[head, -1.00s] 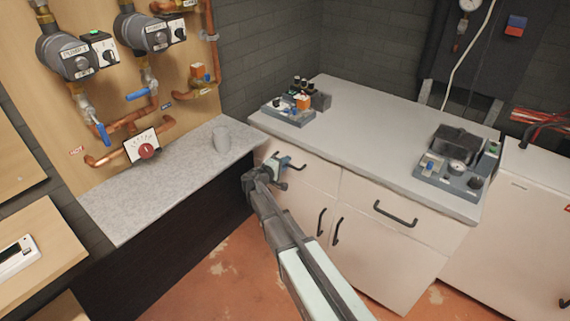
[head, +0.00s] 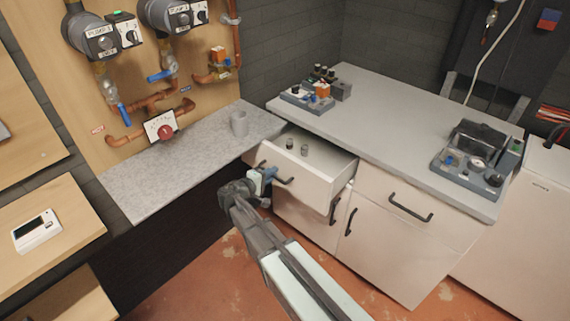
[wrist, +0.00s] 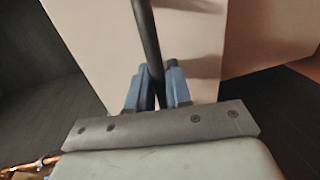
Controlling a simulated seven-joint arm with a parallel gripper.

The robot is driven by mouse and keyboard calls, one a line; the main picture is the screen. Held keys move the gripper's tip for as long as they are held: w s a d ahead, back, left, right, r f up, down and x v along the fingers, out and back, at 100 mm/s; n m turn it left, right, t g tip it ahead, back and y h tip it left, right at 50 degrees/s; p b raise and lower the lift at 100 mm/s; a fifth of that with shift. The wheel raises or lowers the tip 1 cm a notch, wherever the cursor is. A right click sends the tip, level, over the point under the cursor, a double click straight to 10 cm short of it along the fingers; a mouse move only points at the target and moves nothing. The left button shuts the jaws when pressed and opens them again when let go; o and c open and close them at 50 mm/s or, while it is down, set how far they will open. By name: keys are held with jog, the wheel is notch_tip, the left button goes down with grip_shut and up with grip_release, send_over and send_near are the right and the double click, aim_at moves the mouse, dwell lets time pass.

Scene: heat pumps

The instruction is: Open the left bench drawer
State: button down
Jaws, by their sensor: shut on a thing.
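The left bench drawer (head: 308,178) is a white drawer in the bench with its front pulled well out, and its inside shows in the head view. In the wrist view my blue fingers (wrist: 156,88) close around the dark handle (wrist: 148,40), with the pale drawer front (wrist: 105,35) behind. Part of the handle is hidden by my gripper.
The white bench (head: 400,120) carries a device with coloured parts (head: 318,92) and a grey case (head: 480,155). A closed right drawer (head: 415,205) is beside the open one. Reddish floor is free in front.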

jog(key=f+v, duration=0.2)
jog(key=v, duration=1.2)
jog(key=shift+f, duration=0.3)
jog(key=shift+s+a, duration=0.15)
jog(key=c, duration=1.2)
grip_release()
jog(key=v, duration=1.3)
jog(key=shift+s+a, duration=0.25)
jog(key=shift+r, duration=0.1)
